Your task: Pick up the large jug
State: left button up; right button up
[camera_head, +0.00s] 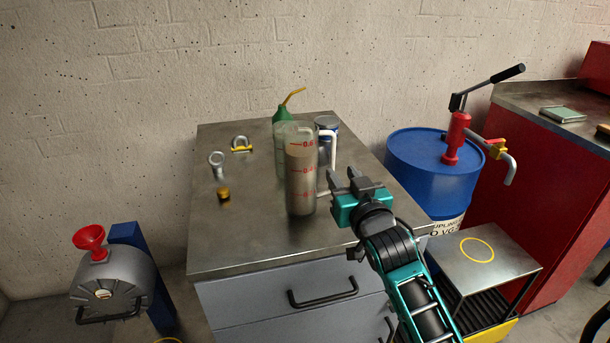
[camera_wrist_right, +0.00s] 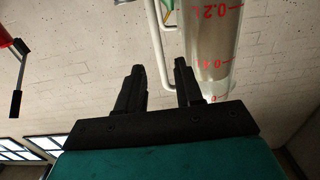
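The large jug (camera_head: 301,178) is a tall, clear measuring vessel with red marks and a pale handle (camera_head: 333,150). It stands upright near the middle of the metal tabletop. My right gripper (camera_head: 344,178) is open and empty, just right of the jug by its handle. In the right wrist view the jug (camera_wrist_right: 212,40) appears upper right. Its handle (camera_wrist_right: 155,32) runs down in the picture across the gap between my open fingers (camera_wrist_right: 160,75); I cannot tell how deep it sits between them. My left gripper is not in view.
Behind the jug are another clear vessel (camera_head: 279,145), a green oil can (camera_head: 284,113) and a blue-and-white can (camera_head: 326,123). An eye bolt (camera_head: 217,162), a shackle (camera_head: 241,144) and a brass piece (camera_head: 223,193) lie left. A blue drum (camera_head: 425,170) stands right. The tabletop's front left is clear.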

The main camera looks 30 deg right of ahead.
aim_at(333, 159)
jog(key=shift+r+x, duration=0.2)
jog(key=shift+x, duration=3.3)
grip_shut()
jog(key=shift+r, duration=0.15)
